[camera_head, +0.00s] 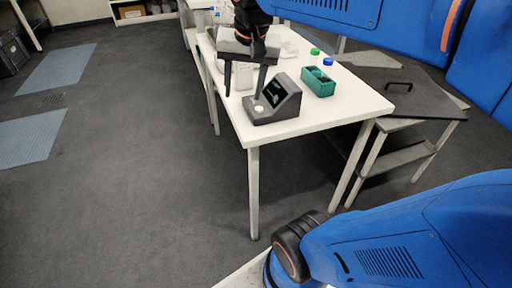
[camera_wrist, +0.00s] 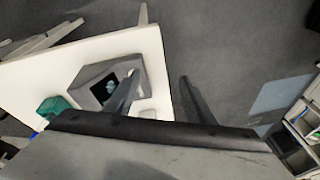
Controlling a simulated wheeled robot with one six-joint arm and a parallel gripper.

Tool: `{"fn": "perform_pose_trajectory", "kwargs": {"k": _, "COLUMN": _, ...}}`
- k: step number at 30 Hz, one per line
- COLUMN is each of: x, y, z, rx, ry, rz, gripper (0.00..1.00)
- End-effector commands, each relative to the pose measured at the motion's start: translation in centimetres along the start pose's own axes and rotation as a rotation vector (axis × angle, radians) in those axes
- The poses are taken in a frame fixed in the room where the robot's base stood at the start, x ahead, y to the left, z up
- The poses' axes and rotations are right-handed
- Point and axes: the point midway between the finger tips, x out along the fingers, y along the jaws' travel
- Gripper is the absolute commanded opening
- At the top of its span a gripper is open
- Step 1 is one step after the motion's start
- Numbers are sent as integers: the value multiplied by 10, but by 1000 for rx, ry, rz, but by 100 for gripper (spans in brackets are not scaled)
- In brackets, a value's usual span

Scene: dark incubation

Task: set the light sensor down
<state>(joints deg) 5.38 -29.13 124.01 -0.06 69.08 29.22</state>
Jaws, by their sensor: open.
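The light sensor, a dark grey box with a slanted screen (camera_head: 284,106) and a pale round knob at its front, stands on the white table (camera_head: 330,110) near its front left corner. It also shows in the wrist view (camera_wrist: 97,72), screen facing up. My gripper (camera_head: 244,94) is open, its two dark fingers spread above and beside the sensor's left part. In the wrist view my gripper (camera_wrist: 163,85) has one finger crossing in front of the sensor and the other over the floor beyond the table edge. Nothing is seen held. Whether a finger touches the sensor I cannot tell.
A teal rack (camera_head: 319,83) stands right of the sensor. Bottles with a green cap (camera_head: 315,51) and a blue cap (camera_head: 328,61) stand behind it. A dark panel with a handle (camera_head: 408,92) lies on a stand at right.

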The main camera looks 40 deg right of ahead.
Motion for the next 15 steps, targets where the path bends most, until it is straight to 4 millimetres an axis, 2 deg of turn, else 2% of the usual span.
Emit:
{"fn": "perform_pose_trajectory", "kwargs": {"k": 1, "x": 10, "y": 6, "z": 21, "rx": -77, "ry": 14, "rz": -12, "gripper": 50}}
{"fn": "perform_pose_trajectory", "kwargs": {"k": 6, "x": 46, "y": 25, "z": 74, "rx": -335, "ry": 64, "rz": -44, "gripper": 50}}
{"fn": "perform_pose_trajectory", "kwargs": {"k": 10, "x": 70, "y": 36, "z": 104, "rx": -485, "ry": 97, "rz": -58, "gripper": 50}}
{"fn": "perform_pose_trajectory", "kwargs": {"k": 15, "x": 87, "y": 44, "z": 122, "rx": -586, "ry": 121, "rz": -66, "gripper": 50}}
